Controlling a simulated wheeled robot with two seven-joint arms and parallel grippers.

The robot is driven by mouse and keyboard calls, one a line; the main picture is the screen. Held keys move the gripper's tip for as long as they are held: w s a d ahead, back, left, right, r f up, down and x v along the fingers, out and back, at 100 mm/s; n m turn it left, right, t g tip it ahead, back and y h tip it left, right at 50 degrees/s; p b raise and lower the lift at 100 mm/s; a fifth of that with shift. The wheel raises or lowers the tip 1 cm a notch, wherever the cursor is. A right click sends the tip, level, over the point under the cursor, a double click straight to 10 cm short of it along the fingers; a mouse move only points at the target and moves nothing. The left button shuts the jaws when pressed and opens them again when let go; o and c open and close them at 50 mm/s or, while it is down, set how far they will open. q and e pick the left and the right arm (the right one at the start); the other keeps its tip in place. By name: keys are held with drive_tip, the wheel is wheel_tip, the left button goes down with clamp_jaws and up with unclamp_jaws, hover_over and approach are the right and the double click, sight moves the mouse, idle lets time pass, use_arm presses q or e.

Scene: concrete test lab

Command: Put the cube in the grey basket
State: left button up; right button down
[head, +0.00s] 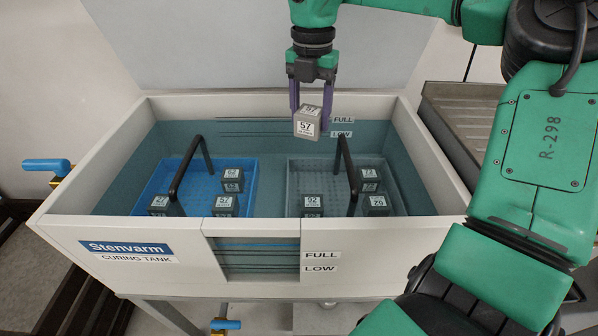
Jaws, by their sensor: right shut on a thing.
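My right gripper (311,110) points down with its purple fingers shut on a grey cube (307,123) with white labels reading 57. It holds the cube above the back of the curing tank, above and left of the grey basket's black handle. The grey basket (337,165) sits in the right half of the tank, with several labelled cubes in it. Its black handle (347,175) stands up. My left gripper is not in view.
A blue basket (207,175) with a raised black handle (187,165) and several cubes sits left in the water-filled tank (130,237). The tank has raised white walls. A grey slatted surface (455,110) lies right of it, and a blue-handled valve (46,165) sticks out left.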

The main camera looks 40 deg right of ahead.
drive_tip(key=f, duration=0.6)
drive_tip(key=f+b, duration=0.1)
drive_tip(key=f, duration=0.5)
drive_tip(key=f+b, duration=0.1)
drive_tip(key=f, duration=0.6)
drive_tip(key=shift+s+d, duration=0.25)
drive_tip(key=shift+s, duration=0.15)
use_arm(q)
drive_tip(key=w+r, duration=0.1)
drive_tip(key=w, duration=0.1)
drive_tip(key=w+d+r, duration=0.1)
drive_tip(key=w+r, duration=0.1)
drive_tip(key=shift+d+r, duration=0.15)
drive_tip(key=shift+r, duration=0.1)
use_arm(e)
drive_tip(key=shift+f, duration=0.15)
use_arm(q)
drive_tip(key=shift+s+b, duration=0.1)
drive_tip(key=shift+b, duration=0.2)
use_arm(e)
drive_tip(key=shift+f, duration=0.1)
drive_tip(key=shift+c, duration=0.6)
unclamp_jaws()
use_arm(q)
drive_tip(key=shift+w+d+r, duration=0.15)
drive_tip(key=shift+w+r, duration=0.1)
